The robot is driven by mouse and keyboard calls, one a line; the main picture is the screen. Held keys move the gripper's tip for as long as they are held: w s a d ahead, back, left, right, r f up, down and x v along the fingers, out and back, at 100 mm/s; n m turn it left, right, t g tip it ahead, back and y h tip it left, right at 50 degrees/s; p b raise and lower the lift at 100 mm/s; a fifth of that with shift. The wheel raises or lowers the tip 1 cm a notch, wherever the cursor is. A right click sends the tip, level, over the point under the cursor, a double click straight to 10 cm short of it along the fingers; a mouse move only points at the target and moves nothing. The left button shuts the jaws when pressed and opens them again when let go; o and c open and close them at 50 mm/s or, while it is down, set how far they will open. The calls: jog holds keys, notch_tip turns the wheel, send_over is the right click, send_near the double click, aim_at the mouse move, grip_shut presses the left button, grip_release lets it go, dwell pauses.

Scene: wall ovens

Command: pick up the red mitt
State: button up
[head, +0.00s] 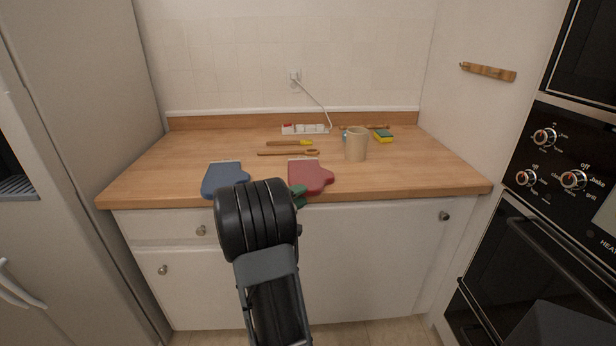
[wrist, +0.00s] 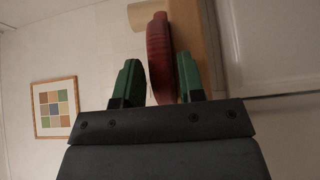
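The red mitt (head: 309,177) lies at the front edge of the wooden counter. In the wrist view the red mitt (wrist: 160,55) stands edge-on between the two green fingers of my gripper (wrist: 157,78). A clear gap shows on the left finger's side, and the mitt looks close to the right finger; I cannot tell if they touch. The gripper is open around the mitt's near edge. In the head view my gripper (head: 300,194) is at the counter's front edge, mostly hidden behind my wrist. A blue mitt (head: 224,179) lies to the left.
A beige mug (head: 356,145) stands behind and right of the red mitt. A wooden spoon (head: 289,153), a yellow-tipped utensil (head: 290,143), a power strip (head: 305,129) and a sponge (head: 383,136) lie farther back. The counter's right end (head: 440,174) is clear.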

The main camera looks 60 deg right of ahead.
grip_shut()
jog(key=shift+r, duration=0.15)
